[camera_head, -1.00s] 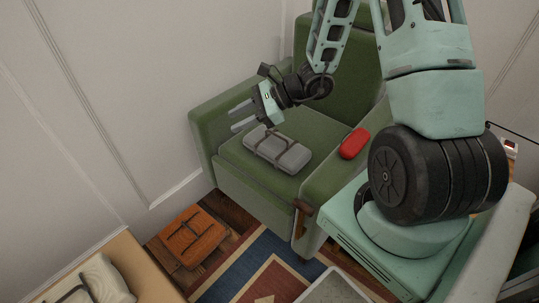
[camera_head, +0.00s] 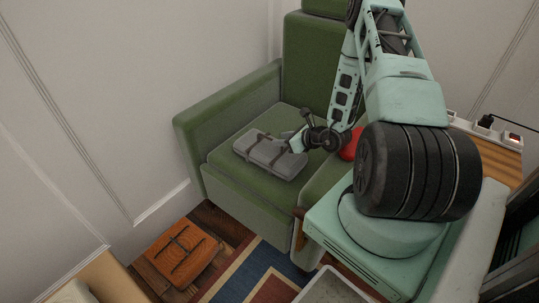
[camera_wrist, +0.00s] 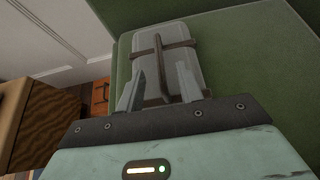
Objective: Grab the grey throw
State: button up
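The grey throw (camera_head: 265,156) is a folded bundle with brown straps, lying on the seat of a green armchair (camera_head: 225,178). My gripper (camera_head: 289,145) is at the throw's right end in the head view, low over the seat. In the wrist view the throw (camera_wrist: 172,48) lies ahead of and between the two grey fingers of my gripper (camera_wrist: 160,72). The fingers are apart, with a dark strap visible between them. I cannot tell whether they touch the throw.
A red object (camera_head: 349,150) sits by the chair's right armrest, partly behind my arm. A small orange wooden stool (camera_head: 180,252) stands on the floor before the chair, beside a patterned rug (camera_head: 245,272). White panelled walls close in the left and back.

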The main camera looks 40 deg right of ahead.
aim_at(269, 139)
jog(key=b+x, duration=0.1)
jog(key=x, duration=0.5)
jog(key=shift+w, duration=0.35)
jog(key=shift+c, duration=0.3)
jog(key=shift+a, duration=0.1)
grip_shut()
dwell(0.8)
